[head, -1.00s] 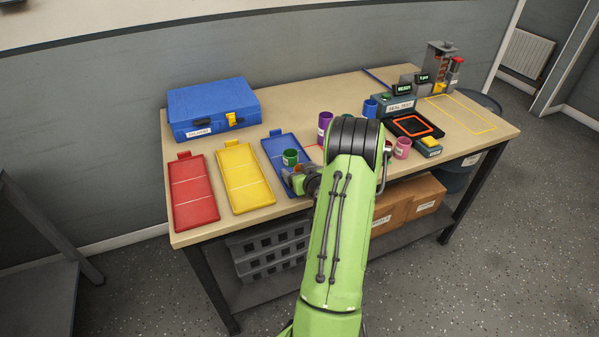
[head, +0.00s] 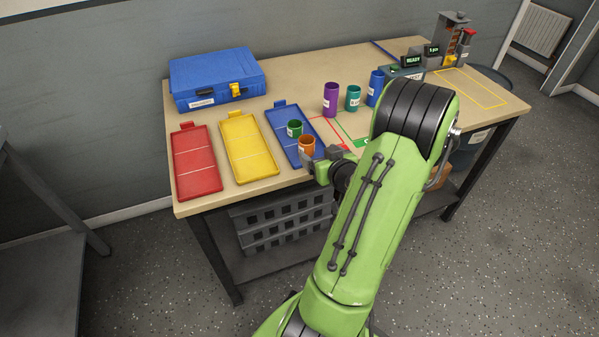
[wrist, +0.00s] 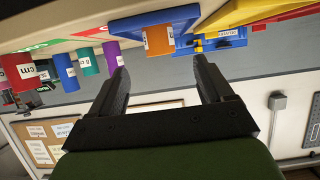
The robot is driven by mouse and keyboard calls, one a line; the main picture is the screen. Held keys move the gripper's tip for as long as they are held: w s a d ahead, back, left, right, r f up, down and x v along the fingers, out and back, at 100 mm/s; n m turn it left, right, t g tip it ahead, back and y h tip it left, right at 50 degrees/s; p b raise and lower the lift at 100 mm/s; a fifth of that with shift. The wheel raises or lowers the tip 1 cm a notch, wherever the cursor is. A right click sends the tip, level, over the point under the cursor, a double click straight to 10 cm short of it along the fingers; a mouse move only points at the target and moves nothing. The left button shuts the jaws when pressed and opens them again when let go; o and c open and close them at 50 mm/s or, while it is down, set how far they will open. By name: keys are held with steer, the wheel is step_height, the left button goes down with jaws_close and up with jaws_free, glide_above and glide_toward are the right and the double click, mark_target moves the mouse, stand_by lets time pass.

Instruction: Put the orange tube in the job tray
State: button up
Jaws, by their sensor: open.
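The orange tube (head: 306,146) stands upright at the front end of the blue tray (head: 281,120), just in front of a green tube (head: 295,128). The blue tray looks like the job tray, but no label on it is readable. My gripper (head: 320,158) is beside the orange tube, at its lower right in the head view. In the wrist view, which is upside down, my gripper (wrist: 161,62) is open and empty. The orange tube (wrist: 158,40) shows there beyond the gap between the fingertips, apart from both fingers, with the blue tray (wrist: 130,23) at its base.
A red tray (head: 196,172) and a yellow tray (head: 249,158) lie to the left. A blue case (head: 205,72) stands behind them. Purple (head: 330,99), teal (head: 353,97) and blue (head: 375,88) tubes stand at the right. My arm hides part of the table's right side.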

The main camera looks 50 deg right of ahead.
steer(key=w+a+r+n+g+y, duration=0.1)
steer(key=w+a+r+n+y, duration=0.15)
steer(key=a, duration=0.55)
steer(key=w+a+r+n+g+y, duration=0.1)
steer(key=w+a+n+y, duration=0.2)
steer(key=a, duration=0.6)
steer(key=w+a+r+n+g+y, duration=0.1)
steer(key=w+a+r+n+y, duration=0.15)
steer(key=a, duration=0.55)
steer(key=s+a+r+g, duration=0.1)
steer(key=s+a, duration=0.2)
steer(key=s, duration=0.2)
steer(key=s+a+r+m+g, duration=0.1)
steer(key=s+a+r, duration=0.1)
steer(key=s, duration=0.3)
steer(key=s+a+r+g+h, duration=0.1)
steer(key=s+a+r, duration=0.1)
steer(key=s+a, duration=0.2)
steer(key=shift+s+a+r+m, duration=0.25)
steer(key=shift+s+m, duration=0.15)
steer(key=shift+s, duration=0.45)
